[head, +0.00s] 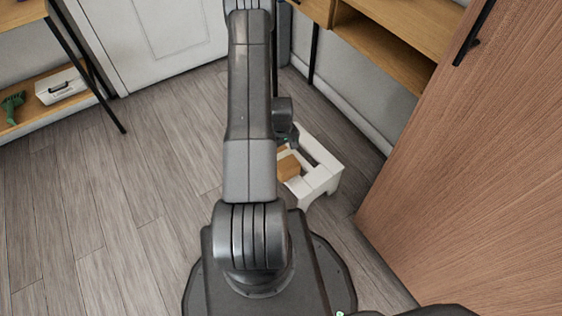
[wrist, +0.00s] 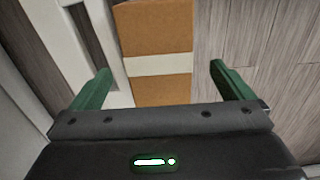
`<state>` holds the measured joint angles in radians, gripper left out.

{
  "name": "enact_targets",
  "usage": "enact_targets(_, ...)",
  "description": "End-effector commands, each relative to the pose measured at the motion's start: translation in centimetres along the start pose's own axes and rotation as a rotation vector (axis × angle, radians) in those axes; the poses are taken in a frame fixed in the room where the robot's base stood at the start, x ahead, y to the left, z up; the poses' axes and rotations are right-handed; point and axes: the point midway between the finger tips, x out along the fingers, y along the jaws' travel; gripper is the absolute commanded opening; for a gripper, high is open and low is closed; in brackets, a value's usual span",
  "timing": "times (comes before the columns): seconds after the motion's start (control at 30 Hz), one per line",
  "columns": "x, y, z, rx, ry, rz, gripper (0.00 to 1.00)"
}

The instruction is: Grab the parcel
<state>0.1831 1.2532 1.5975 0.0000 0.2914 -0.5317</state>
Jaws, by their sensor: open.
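The parcel (wrist: 155,30) is a brown cardboard box with a pale band across it. In the wrist view it fills the upper middle, ahead of and between the two fingers. In the head view the parcel (head: 288,167) shows only in part beside the white stool-like piece, with my arm hiding the rest. My gripper (wrist: 158,80) is open, with its green fingers spread wider than the parcel and nothing held. I cannot tell how far the fingertips are above the parcel.
The white stool-like piece (head: 322,180) stands on the wood floor close to the parcel. A wooden door panel (head: 480,170) rises at the right. A shelf (head: 50,115) at the left holds a white box (head: 62,86) and a green tool (head: 13,107). The floor at left is clear.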

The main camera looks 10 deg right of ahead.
Motion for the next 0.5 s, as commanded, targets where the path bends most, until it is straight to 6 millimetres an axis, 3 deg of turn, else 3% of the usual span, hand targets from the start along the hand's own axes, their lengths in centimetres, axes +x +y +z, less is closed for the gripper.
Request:
enact_targets(0.1, 2.0, 0.0, 0.0, 0.0, 0.0, 0.0, 1.0)
enact_targets(0.37, 3.4, 0.0, -0.2, 0.0, 0.0, 0.0, 1.0)
enact_targets(0.5, 5.3, 0.2, -0.7, 0.0, 0.0, 0.0, 1.0)
